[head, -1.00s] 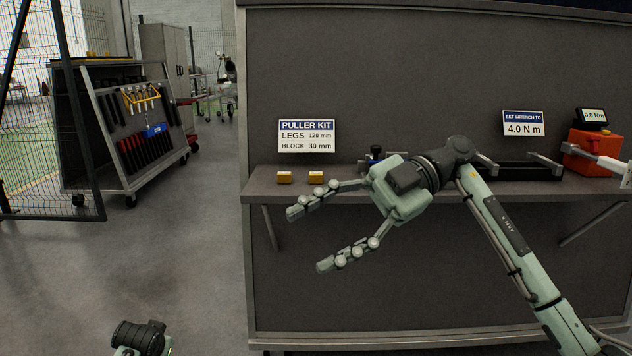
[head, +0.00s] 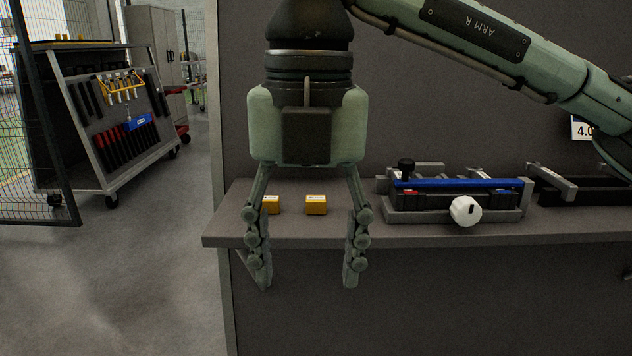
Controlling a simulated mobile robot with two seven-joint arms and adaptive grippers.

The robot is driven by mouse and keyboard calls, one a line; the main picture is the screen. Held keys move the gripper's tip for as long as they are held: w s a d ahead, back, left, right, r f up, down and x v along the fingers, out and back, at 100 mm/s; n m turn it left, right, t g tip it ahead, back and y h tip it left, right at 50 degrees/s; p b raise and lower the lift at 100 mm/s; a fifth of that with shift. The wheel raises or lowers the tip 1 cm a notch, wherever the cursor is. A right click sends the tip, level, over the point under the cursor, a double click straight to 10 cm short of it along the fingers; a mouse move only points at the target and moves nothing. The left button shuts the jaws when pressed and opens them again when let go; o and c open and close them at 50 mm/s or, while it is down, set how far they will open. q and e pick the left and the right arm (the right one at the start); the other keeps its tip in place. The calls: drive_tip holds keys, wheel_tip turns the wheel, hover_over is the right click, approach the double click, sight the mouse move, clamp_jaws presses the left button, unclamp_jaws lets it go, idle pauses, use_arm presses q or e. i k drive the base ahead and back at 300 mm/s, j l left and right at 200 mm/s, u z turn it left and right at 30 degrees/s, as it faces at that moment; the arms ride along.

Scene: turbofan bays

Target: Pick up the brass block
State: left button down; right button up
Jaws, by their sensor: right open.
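Two small brass-coloured blocks sit on the grey shelf (head: 300,228). One brass block (head: 316,205) shows between the fingers of my right gripper, in the picture. The other brass block (head: 273,204) is to its left, partly covered by the left finger. My right gripper (head: 308,284) points down and is open, with nothing between its fingers. Its fingertips show in front of the shelf edge, and the blocks appear behind them. I cannot tell which block is meant; their labels are too small to read. My left gripper is not in view.
A black fixture (head: 455,204) with a blue bar and a white knob stands right of the blocks. A dark tray (head: 590,190) lies farther right. A tool cart (head: 110,120) stands at the back left. The shelf's left front corner is clear.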

sight(314, 204)
drive_tip(key=i, duration=1)
